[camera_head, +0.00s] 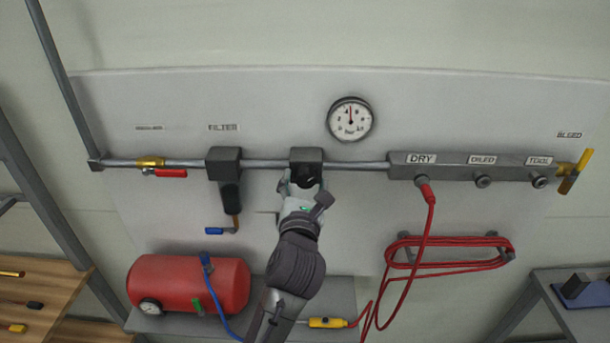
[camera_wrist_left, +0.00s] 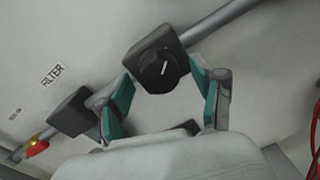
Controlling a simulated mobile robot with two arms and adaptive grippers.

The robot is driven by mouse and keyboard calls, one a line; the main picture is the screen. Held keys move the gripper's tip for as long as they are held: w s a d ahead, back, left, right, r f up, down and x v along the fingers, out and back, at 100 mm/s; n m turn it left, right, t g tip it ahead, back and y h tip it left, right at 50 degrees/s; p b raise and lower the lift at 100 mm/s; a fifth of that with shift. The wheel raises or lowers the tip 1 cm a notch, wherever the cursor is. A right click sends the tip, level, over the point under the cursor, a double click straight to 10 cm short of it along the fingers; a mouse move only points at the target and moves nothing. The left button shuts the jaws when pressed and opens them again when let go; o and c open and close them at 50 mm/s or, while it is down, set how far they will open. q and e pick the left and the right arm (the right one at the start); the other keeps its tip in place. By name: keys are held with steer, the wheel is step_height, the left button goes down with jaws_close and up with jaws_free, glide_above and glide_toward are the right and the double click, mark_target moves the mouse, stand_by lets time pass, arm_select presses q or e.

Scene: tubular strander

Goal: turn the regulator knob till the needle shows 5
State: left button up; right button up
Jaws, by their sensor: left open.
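The regulator (camera_head: 306,155) is a dark block on the grey pipe, with its round black knob below it. The knob (camera_wrist_left: 162,70) shows in the left wrist view with a white mark on its face. My left gripper (camera_head: 304,184) is open at the knob, and its two green-padded fingers (camera_wrist_left: 165,100) stand either side of it, with gaps visible. I cannot tell whether they touch it. The pressure gauge (camera_head: 350,119) is a white dial above the pipe to the right. My right gripper is not in view.
The filter (camera_head: 224,165) and a red-handled valve (camera_head: 164,172) sit left on the pipe. A manifold (camera_head: 470,167) with a red hose (camera_head: 430,198) is right. A red tank (camera_head: 188,284) stands below left. A yellow lever (camera_head: 574,172) is at the pipe's right end.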

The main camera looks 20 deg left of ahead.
arm_select(q)
steer(key=shift+w+a, duration=0.1)
steer(key=shift+w, duration=0.2)
steer(key=c, duration=1.1)
steer(key=shift+m, duration=0.7)
steer(key=shift+c, duration=0.2)
steer(key=o, duration=1.1)
steer(key=shift+o, duration=0.2)
